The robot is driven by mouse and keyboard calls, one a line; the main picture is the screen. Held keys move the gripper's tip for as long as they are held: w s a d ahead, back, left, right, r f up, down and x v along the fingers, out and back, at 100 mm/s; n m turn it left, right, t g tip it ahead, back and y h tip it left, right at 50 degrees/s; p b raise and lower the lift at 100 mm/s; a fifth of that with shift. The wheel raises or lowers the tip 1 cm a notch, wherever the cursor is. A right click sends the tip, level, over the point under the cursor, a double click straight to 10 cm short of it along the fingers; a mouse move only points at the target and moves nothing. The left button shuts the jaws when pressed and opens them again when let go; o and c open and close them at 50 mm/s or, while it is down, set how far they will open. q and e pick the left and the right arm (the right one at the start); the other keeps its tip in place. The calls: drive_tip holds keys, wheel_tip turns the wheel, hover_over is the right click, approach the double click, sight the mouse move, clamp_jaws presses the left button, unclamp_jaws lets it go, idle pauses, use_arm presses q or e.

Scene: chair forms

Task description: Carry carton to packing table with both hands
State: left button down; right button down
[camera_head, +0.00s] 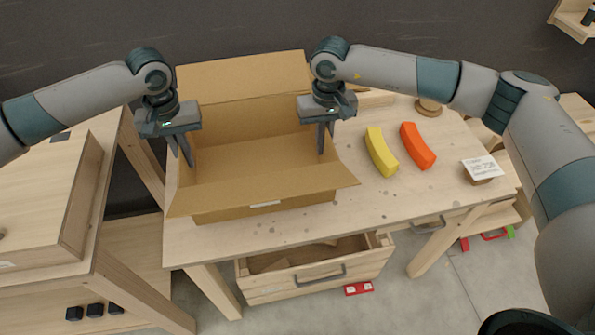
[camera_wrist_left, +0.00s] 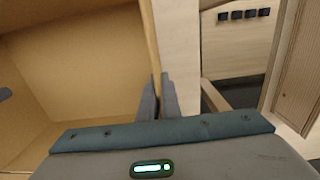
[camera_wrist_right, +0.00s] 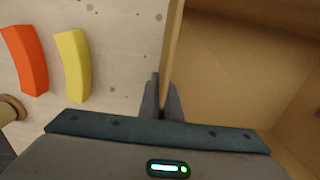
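The open brown carton (camera_head: 250,165) stands upright on the light wooden table (camera_head: 260,235), with its back and front flaps spread out. It looks empty inside. My left gripper (camera_head: 183,160) is at the carton's left wall; in the left wrist view its fingers (camera_wrist_left: 158,95) close around the wall's top edge. My right gripper (camera_head: 325,143) is at the right wall; in the right wrist view its fingers (camera_wrist_right: 161,97) pinch that wall. The carton seems to rest on the tabletop. Which table is the packing table, I cannot tell.
A yellow curved piece (camera_head: 381,152) and an orange one (camera_head: 417,146) lie right of the carton. A small white card on a block (camera_head: 482,169) is farther right. A wooden crate (camera_head: 315,275) is below the table. Another wooden bench (camera_head: 45,200) stands at the left.

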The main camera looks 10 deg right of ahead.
sight(190, 170)
use_arm(q)
drive_tip(key=shift+a+f, duration=0.15)
drive_tip(key=shift+f, duration=0.2)
use_arm(e)
drive_tip(key=shift+d+f, duration=0.2)
drive_tip(key=shift+f, duration=0.1)
